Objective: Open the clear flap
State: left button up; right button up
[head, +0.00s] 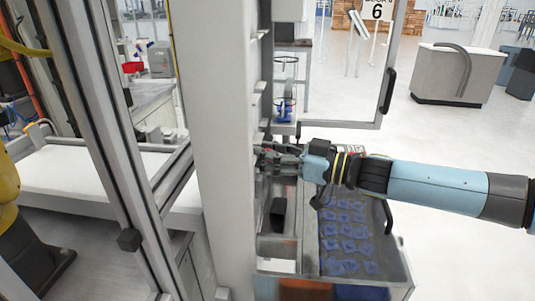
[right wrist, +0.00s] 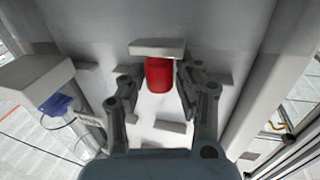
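The clear flap (head: 340,90) is a see-through panel in a grey frame with a dark handle (head: 388,90) on its right edge. It stands out to the right of the tall grey column in the head view. My right gripper (head: 268,156) is below the flap's lower edge, beside the column, and apart from the handle. In the right wrist view my right gripper (right wrist: 157,95) is open, with its fingers spread. A red object (right wrist: 159,74) shows beyond the fingers, beneath a pale ledge. I cannot tell if the fingers touch it. My left gripper is out of view.
The grey column (head: 220,150) stands close to my right gripper. Below my right arm is a bin (head: 345,235) of blue pieces. Small pale ledges (right wrist: 170,126) stick out of the wall around the fingers.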

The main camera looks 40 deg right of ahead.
grip_shut()
jog(key=shift+f, duration=0.15)
dwell(0.9)
